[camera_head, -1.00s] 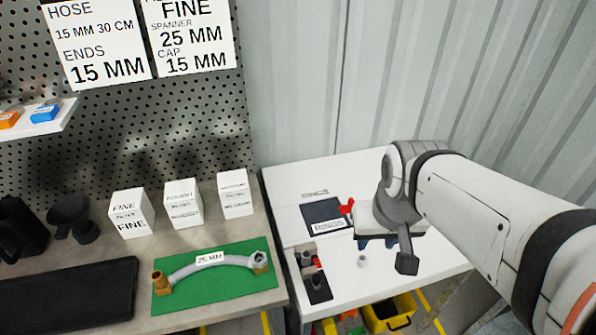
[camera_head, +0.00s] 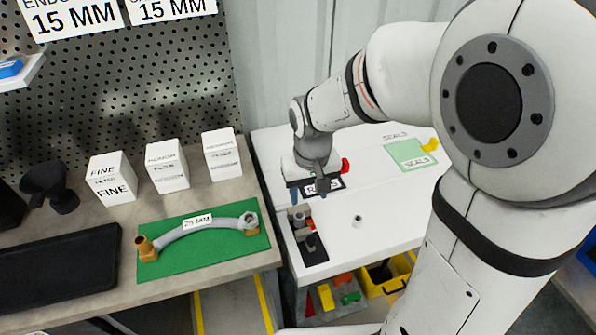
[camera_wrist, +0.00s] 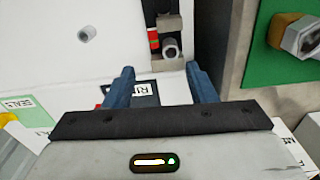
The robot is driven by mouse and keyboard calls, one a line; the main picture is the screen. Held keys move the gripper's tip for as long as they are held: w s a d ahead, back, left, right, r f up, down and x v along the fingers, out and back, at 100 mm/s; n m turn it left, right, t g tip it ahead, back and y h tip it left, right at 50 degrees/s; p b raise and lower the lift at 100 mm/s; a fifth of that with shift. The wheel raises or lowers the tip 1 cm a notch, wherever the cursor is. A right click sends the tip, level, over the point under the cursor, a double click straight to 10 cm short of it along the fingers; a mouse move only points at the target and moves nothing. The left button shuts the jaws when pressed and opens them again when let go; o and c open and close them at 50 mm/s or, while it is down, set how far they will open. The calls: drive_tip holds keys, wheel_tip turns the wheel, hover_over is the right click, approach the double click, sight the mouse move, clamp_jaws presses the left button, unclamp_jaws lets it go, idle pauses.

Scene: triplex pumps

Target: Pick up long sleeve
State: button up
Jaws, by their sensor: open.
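A grey sleeve-like cylinder (camera_head: 300,213) stands on a small black mat (camera_head: 313,253) on the white table, beside a red piece (camera_head: 311,240). In the wrist view it seems to be the grey round-ended part (camera_wrist: 171,48), beyond and between my fingertips. Another short grey cylinder (camera_head: 357,220) stands alone on the bare white table, also seen in the wrist view (camera_wrist: 86,33). I cannot tell for certain which is the long sleeve. My gripper (camera_head: 309,195) is open and empty, with blue fingers pointing down, above the table just behind the mat.
A dark labelled pad (camera_head: 330,184) lies beneath my gripper, and a green seals pad (camera_head: 408,154) lies further right. A hose (camera_head: 195,227) on a green mat and white filter boxes (camera_head: 166,166) occupy the left bench. Yellow bins (camera_head: 388,275) sit below the table's front edge.

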sight(299, 215)
drive_tip(key=shift+n, duration=0.3)
drive_tip(key=a+f, duration=0.1)
drive_tip(key=w+f, duration=0.1)
drive_tip(key=a+f, duration=0.1)
drive_tip(key=f, duration=0.1)
drive_tip(key=shift+w+a+b, duration=0.15)
drive_tip(key=shift+a+b, duration=0.15)
drive_tip(key=f, duration=0.7)
drive_tip(key=shift+w+d+f+b, duration=0.1)
drive_tip(key=shift+w+d+b, duration=0.05)
drive_tip(key=shift+d+b, duration=0.15)
drive_tip(key=shift+c, duration=0.5)
clamp_jaws()
